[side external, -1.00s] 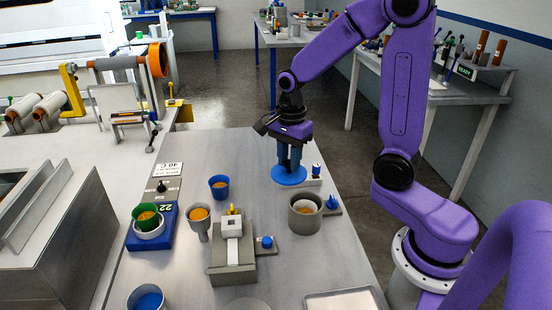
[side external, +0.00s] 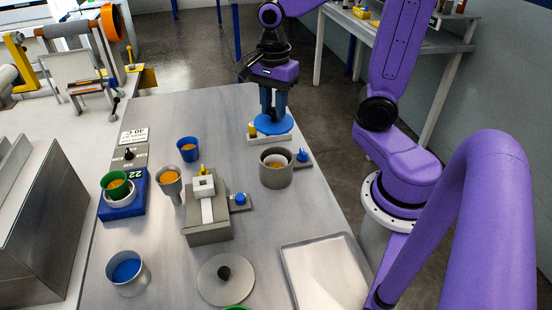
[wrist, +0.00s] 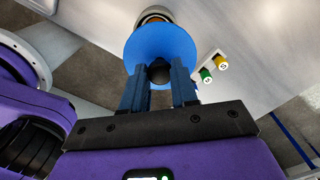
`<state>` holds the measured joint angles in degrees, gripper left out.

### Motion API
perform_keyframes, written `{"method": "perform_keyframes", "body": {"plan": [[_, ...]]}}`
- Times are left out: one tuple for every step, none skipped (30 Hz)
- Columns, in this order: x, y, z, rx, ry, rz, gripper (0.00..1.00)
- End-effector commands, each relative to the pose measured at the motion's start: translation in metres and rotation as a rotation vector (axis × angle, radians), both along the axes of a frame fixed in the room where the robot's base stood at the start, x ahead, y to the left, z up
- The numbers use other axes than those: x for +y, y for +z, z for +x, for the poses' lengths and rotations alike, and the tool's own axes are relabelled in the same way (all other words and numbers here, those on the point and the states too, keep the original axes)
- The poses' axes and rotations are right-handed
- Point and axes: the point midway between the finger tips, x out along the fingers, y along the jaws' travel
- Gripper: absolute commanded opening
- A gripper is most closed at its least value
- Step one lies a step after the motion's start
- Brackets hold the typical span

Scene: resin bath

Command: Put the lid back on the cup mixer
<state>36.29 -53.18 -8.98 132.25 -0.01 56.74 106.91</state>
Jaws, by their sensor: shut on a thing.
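The round blue lid (side external: 288,125) is in my gripper (side external: 272,112), near the back right of the bench. In the wrist view my gripper (wrist: 159,85) is shut on the lid's black knob (wrist: 159,71), with the blue disc (wrist: 160,45) beyond it. The cup mixer, seemingly the grey round pot (side external: 268,182) with a blue knob beside it, stands in front of the lid in the side view. It is open on top, with a pale cup of orange stuff inside. In the wrist view the lid hides most of the pot (wrist: 155,12).
A white strip (side external: 268,137) with buttons lies behind the pot. A grey block device (side external: 209,233), small cups and a blue scale (side external: 122,208) stand left. A grey lid with a black knob (side external: 226,273) and a shallow tray (side external: 325,272) lie in front.

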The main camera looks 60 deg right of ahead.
Motion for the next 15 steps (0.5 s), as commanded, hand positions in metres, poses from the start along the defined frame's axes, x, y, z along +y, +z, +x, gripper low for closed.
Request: {"method": "perform_keyframes", "body": {"plan": [[0.0, 0.002, -0.002, -0.002, 0.002, 0.001, 0.0], [0.001, 0.003, -0.003, -0.002, 0.002, 0.001, 0.0], [0.001, 0.004, -0.005, -0.002, 0.0, 0.001, 0.0], [0.001, 0.005, -0.005, -0.002, 0.0, 0.001, 0.0], [0.001, 0.005, -0.006, -0.001, 0.0, 0.0, 0.0], [0.001, 0.003, -0.007, 0.0, 0.0, 0.0, 0.0], [0.001, 0.001, -0.007, 0.001, 0.0, 0.0, 0.0], [0.001, -0.003, -0.008, 0.004, 0.001, -0.001, 0.0], [0.001, -0.009, -0.008, 0.004, 0.0, -0.002, 0.0], [0.001, -0.013, -0.008, 0.005, 0.0, -0.002, 0.0], [0.001, -0.018, -0.008, 0.005, 0.0, -0.002, 0.0], [0.001, -0.023, -0.009, 0.004, 0.001, -0.002, 0.0], [0.001, -0.026, -0.008, 0.005, 0.001, -0.002, 0.0], [0.001, -0.029, -0.008, 0.003, 0.0, -0.002, 0.0], [0.001, -0.032, -0.008, 0.002, 0.0, -0.002, 0.0]]}}
